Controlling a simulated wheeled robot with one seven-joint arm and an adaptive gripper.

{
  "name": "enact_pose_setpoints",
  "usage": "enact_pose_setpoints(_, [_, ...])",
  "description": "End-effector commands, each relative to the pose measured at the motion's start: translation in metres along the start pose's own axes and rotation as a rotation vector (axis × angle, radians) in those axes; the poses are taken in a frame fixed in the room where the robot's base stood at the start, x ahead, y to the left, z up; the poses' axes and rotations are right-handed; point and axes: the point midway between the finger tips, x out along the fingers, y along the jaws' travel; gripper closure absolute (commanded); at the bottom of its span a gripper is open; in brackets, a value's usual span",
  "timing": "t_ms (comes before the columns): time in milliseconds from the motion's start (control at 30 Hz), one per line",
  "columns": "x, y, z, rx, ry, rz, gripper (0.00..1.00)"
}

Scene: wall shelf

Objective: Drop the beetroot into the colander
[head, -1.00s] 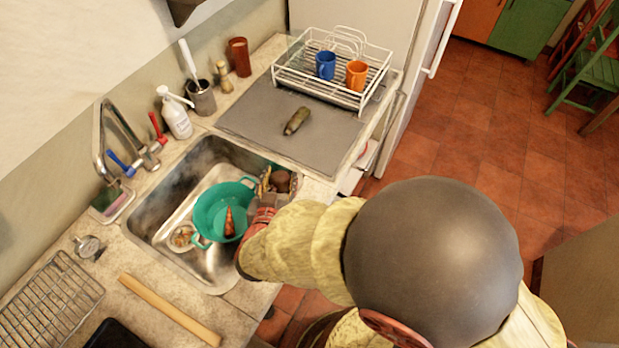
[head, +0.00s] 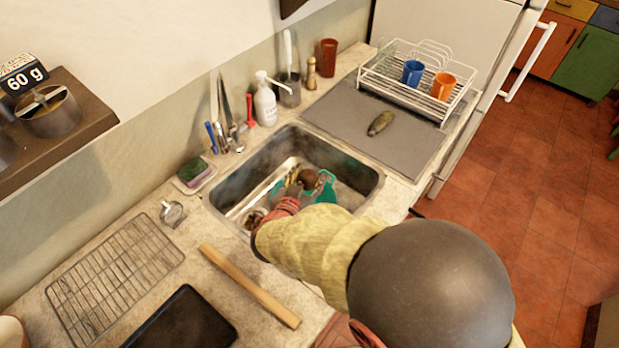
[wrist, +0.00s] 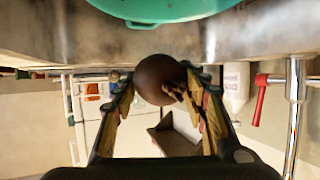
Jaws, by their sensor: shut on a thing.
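The beetroot (head: 309,180) is a dark brown-purple ball between the fingers of my gripper (head: 301,181). In the wrist view the beetroot (wrist: 157,79) is clamped between both yellowish fingertips. The teal colander (head: 325,189) stands in the sink, and my gripper and arm cover much of it in the head view. My gripper is over the colander in that view. In the wrist view the colander (wrist: 160,10) shows at the top edge, apart from the beetroot. The colander's inside is hidden now.
The metal sink (head: 371,181) surrounds the colander. A sink strainer (head: 254,217) lies at its front left. A dish rack (head: 400,91) with mugs and a dark green vegetable (head: 380,123) sit behind.

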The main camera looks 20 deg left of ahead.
Motion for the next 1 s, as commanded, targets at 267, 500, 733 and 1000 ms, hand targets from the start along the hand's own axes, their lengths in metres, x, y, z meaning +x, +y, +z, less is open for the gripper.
enact_pose_setpoints(267, [0.013,0.0,0.03,0.001,0.001,0.0,0.84])
enact_pose_setpoints(500, [0.015,0.0,0.036,0.001,0.001,0.0,0.84])
enact_pose_setpoints(733, [0.015,0.0,0.035,0.001,0.001,0.0,0.56])
enact_pose_setpoints(1000, [0.015,0.0,0.035,0.0,0.001,0.0,0.41])
